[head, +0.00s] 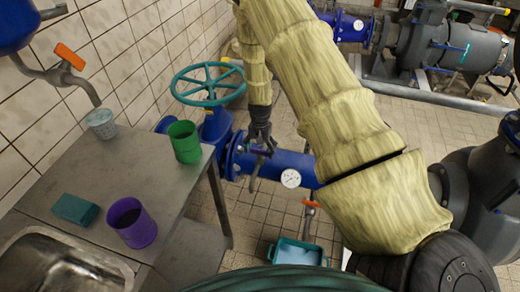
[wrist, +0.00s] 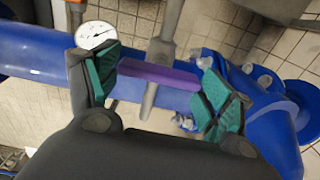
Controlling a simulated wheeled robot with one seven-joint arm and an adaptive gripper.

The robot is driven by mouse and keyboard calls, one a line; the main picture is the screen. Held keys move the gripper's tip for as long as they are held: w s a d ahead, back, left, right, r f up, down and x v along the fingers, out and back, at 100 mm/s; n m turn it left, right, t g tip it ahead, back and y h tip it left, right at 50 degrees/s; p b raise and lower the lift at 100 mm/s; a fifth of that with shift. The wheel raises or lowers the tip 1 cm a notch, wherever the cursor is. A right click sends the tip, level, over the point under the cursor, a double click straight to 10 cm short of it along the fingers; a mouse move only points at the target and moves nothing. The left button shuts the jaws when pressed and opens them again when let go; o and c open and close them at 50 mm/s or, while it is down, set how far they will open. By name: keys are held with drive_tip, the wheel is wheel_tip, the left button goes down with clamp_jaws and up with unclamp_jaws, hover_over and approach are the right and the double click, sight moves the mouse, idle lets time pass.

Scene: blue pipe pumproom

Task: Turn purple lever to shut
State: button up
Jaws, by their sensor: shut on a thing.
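The purple lever (wrist: 158,75) sits on a grey stem at the blue pipe (wrist: 40,52). In the wrist view it lies crosswise between the green pads of my gripper (wrist: 160,80), roughly in line with the pipe. My gripper is shut on the lever, with a pad at each end of it. In the head view my gripper (head: 260,140) reaches down to the pipe (head: 270,167), and only a little of the lever (head: 263,153) shows below it.
A round gauge (head: 290,178) is on the pipe right of my gripper. A teal handwheel (head: 208,84) stands close on the left. The metal table (head: 130,165) holds a green mug (head: 184,142) and a purple mug (head: 131,222). A teal tub (head: 295,252) is on the floor.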

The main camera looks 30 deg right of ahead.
idle(0.3)
drive_tip(key=o, duration=1)
drive_tip(key=shift+r, duration=0.1)
wheel_tip(320, 180, up, 12)
drive_tip(key=shift+f, duration=0.1)
idle(0.4)
